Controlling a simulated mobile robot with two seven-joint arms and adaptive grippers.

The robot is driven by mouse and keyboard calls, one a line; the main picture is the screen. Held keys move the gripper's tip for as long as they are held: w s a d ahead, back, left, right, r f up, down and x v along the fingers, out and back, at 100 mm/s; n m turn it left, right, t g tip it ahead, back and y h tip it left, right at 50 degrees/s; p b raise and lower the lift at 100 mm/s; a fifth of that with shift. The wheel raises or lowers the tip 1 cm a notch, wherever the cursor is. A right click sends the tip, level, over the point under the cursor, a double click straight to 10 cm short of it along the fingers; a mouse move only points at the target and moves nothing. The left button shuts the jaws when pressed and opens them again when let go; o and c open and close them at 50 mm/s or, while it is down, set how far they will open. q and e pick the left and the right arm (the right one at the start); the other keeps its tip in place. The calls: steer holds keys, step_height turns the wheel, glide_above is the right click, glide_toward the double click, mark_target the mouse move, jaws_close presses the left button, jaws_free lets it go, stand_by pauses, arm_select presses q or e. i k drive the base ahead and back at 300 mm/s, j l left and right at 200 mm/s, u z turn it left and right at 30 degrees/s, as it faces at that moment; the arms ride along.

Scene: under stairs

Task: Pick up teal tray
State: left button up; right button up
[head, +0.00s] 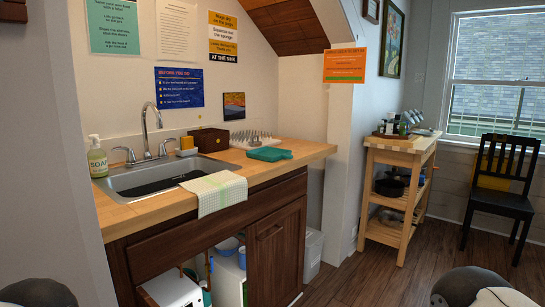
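The teal tray (269,154) lies flat on the wooden counter (300,150), right of the sink and in front of the dish rack. It looks small and shallow, with a short tab at its right end. Nothing covers it from this view. Only rounded dark and light parts of my arms show at the bottom left and bottom right corners. Neither of my grippers is in view, and both arm parts are well away from the tray.
A sink (160,178) with a faucet (151,132) is left of the tray. A checked towel (214,192) hangs over the front edge. A dish rack (252,138) and brown box (208,139) stand behind. A wooden cart (396,160) and black chair (502,190) stand right; floor between is clear.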

mark_target(267, 153)
steer(key=i+l+u, duration=0.15)
steer(key=l, duration=0.6)
steer(key=l+u, duration=0.15)
steer(key=l, duration=0.6)
steer(key=i+l+u, duration=0.1)
steer(key=l, duration=0.25)
steer(key=i+l+u, duration=0.1)
steer(key=i+l, duration=0.25)
steer(key=i+l+u, duration=0.1)
steer(key=l, duration=0.25)
steer(key=i+l+u, duration=0.1)
steer(key=i+l, duration=0.15)
steer(key=l, duration=0.15)
